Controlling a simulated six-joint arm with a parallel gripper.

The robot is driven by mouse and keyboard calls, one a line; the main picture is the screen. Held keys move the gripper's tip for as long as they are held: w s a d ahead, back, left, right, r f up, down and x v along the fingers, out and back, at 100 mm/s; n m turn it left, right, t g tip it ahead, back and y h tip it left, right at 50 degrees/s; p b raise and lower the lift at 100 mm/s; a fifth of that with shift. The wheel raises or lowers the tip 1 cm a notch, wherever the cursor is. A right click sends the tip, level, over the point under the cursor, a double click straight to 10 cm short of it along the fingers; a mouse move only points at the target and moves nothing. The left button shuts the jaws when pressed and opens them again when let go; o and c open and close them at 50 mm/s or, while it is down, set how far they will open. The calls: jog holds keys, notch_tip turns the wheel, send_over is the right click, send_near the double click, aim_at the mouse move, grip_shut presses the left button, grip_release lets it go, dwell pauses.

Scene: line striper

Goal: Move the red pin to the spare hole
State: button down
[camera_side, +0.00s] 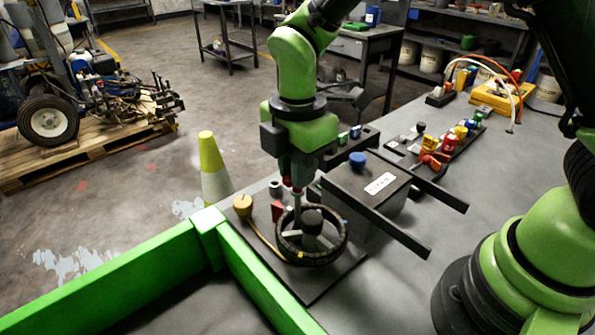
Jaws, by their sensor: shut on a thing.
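My gripper (292,172) points down over the back part of a dark fixture plate (325,285) at the table's near left. It is shut on a narrow red piece, seemingly the red pin (287,181), which shows only in part between and below the fingers. A pale metal shaft hangs just below it, behind the rim of a black ring-shaped wheel (335,248). I cannot tell whether the shaft's lower end touches anything. The spare hole cannot be made out; the wheel and gripper hide part of the plate.
A dark box with a blue knob (358,159) and two protruding bars stands close right of the gripper. Green rails (120,278) border the front left. Coloured parts sit in a rack (440,158) behind.

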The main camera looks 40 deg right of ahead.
jog(key=shift+r, duration=1.85)
jog(key=shift+w+a+r+m, duration=0.15)
jog(key=shift+m, duration=0.15)
jog(key=w+d+r+m, duration=0.2)
jog(key=w+m, duration=0.1)
jog(key=w, duration=0.3)
jog(key=w+d+r+m, duration=0.2)
jog(key=w+d, duration=0.1)
jog(key=w, duration=0.3)
notch_tip(320, 180, down, 6)
jog(key=shift+s+a, duration=0.2)
jog(key=shift+f, duration=2.15)
dwell(0.8)
jog(key=c, duration=0.7)
grip_release()
